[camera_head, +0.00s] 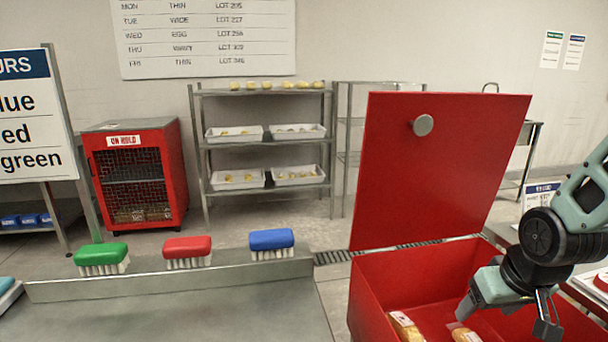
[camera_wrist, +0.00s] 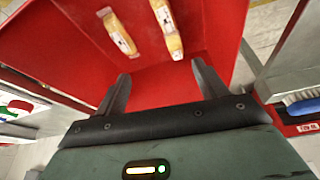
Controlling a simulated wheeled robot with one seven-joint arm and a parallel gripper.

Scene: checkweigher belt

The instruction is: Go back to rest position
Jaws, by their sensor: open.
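My gripper (camera_head: 508,310) is at the right in the head view, over the open red bin (camera_head: 372,292). Its two fingers are spread, with nothing between them in the wrist view (camera_wrist: 160,88). Two yellow packs with white labels lie on the bin floor: the left pack (camera_head: 406,326) and the right pack (camera_head: 464,334). In the wrist view the packs lie beyond my fingertips, apart from them, one at the left (camera_wrist: 120,34) and one at the right (camera_wrist: 167,28). The bin's red lid (camera_head: 430,180) stands raised behind.
A green brush (camera_head: 101,253), a red brush (camera_head: 187,246) and a blue brush (camera_head: 271,240) stand on a metal ledge (camera_head: 180,279) at the left. A red "ON HOLD" cage (camera_head: 135,172) and a rack (camera_head: 266,145) stand behind. The bin walls and raised lid are close to my arm.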

